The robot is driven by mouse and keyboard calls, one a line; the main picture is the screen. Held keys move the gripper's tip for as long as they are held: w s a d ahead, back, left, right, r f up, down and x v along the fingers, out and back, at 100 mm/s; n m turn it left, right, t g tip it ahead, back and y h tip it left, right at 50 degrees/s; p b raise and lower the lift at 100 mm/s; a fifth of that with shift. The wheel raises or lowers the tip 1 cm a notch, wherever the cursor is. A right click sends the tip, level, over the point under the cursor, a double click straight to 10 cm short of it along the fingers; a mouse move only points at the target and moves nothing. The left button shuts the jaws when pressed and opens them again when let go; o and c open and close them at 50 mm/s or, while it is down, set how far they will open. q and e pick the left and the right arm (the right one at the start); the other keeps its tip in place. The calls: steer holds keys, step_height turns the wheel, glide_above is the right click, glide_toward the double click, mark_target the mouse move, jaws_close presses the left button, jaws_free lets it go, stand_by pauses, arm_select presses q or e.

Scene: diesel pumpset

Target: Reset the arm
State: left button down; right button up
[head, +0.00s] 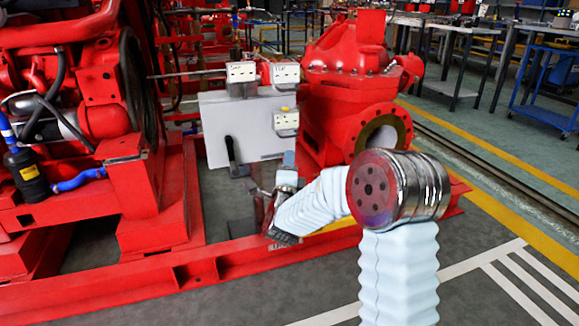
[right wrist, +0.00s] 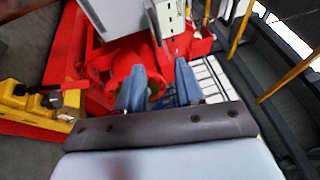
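My right arm (head: 400,262), in a pale blue ribbed sleeve with a metal joint, rises from the bottom of the head view and bends left. Its gripper (head: 275,185) is in front of the grey control box (head: 235,128), above the red base frame. It looks small and partly hidden there. In the right wrist view the two blue-grey fingers of the right gripper (right wrist: 158,82) stand apart with nothing held between them. The red pump shows behind them. My left arm and gripper are not in view.
A red pump (head: 350,70) with a round flange stands behind my arm. A red engine (head: 70,80) fills the left. The red base frame (head: 230,262) runs across the front. Open grey floor with white stripes lies at lower right. Work tables stand at the back right.

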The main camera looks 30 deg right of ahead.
steer(key=shift+f, duration=0.1)
stand_by(0.4)
steer(key=a+f+n+g+y, duration=0.1)
steer(key=a+f+n+y, duration=0.25)
steer(key=f, duration=0.45)
steer(key=a+f+n+g+y, duration=0.1)
steer(key=a+f+n+y, duration=0.3)
steer(key=f, duration=0.5)
steer(key=s+a+f+n+g+y, duration=0.3)
steer(key=s+a+f+n+g, duration=0.25)
steer(key=f, duration=0.45)
steer(key=s+a+f+n+g+y, duration=0.2)
steer(key=s+a+f+n, duration=0.3)
steer(key=s+a+f, duration=0.35)
steer(key=s+a+f+n+g+y+p, duration=0.1)
steer(key=s+a+f+n+g+y, duration=0.15)
steer(key=s, duration=0.55)
steer(key=s+a+f+n+g+y+p, duration=0.1)
steer(key=s+a+f+n+g, duration=0.2)
steer(key=s, duration=0.5)
step_height(320, 180, up, 16)
steer(key=p, duration=1.6)
steer(key=shift+f, duration=0.2)
steer(key=shift+n, duration=0.25)
